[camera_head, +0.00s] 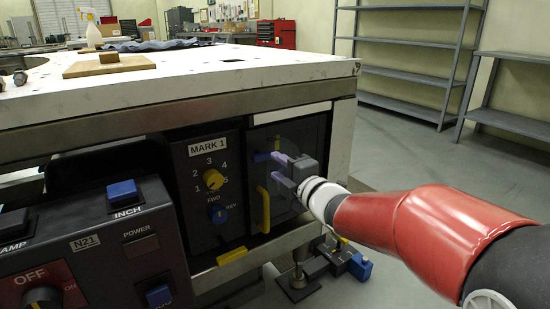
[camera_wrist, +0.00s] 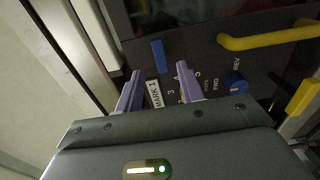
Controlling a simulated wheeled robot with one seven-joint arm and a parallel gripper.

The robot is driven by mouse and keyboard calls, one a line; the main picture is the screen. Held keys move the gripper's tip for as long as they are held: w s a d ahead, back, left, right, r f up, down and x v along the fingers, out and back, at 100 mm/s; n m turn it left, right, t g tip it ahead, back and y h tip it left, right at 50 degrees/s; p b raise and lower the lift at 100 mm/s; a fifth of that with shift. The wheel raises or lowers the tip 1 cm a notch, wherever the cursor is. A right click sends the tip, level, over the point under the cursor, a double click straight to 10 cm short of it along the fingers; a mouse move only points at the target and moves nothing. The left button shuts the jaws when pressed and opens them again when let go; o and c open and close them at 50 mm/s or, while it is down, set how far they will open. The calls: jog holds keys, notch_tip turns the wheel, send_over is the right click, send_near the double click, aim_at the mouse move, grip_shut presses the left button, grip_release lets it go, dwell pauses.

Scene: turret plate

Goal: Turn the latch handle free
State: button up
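The blue latch handle (camera_head: 261,157) is a short bar on the dark cabinet door, above the yellow door handle (camera_head: 264,208). In the wrist view the latch handle (camera_wrist: 158,54) appears just past my fingertips, in line with the gap between them. My gripper (camera_head: 274,167) is open, its two purple fingers apart and pointing at the door. In the wrist view my gripper (camera_wrist: 159,69) has nothing visible between the fingers. Contact with the latch cannot be made out. My gripper partly covers the door and its window in the head view.
Left of the door is the MARK 1 panel with a yellow dial (camera_head: 213,180) and blue knob (camera_head: 218,214). The white tabletop (camera_head: 230,75) overhangs above. A control box (camera_head: 90,250) stands front left. A metal fixture with a blue block (camera_head: 360,267) lies below.

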aim_at(264, 158)
jog(key=x, duration=0.6)
jog(key=shift+a, duration=0.15)
jog(key=shift+c, duration=0.2)
grip_shut()
